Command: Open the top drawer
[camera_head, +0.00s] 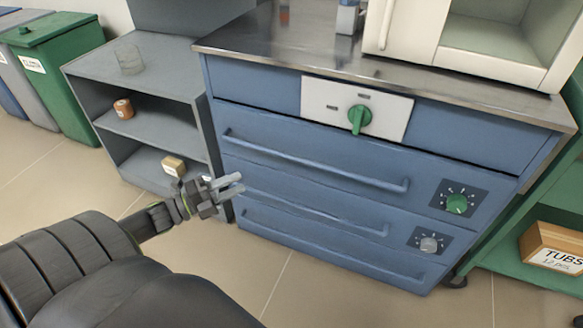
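A blue cabinet (270,118) with a metal worktop fills the middle of the view. Its top drawer (300,140) is closed and has a long horizontal bar handle (310,162). A lower drawer with a similar handle (310,210) and another handle below it (330,260) are also closed. My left gripper (235,186) is in front of the cabinet's left side, below the left end of the top handle and apart from it. Its two fingers point right with a gap between them, and nothing is held. My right gripper does not show.
A white panel with a green knob (359,118) is above the drawers. A green knob (457,204) and a grey knob (429,244) are at the right. A grey shelf unit (160,70) stands left. A furnace (480,40) sits on the worktop.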

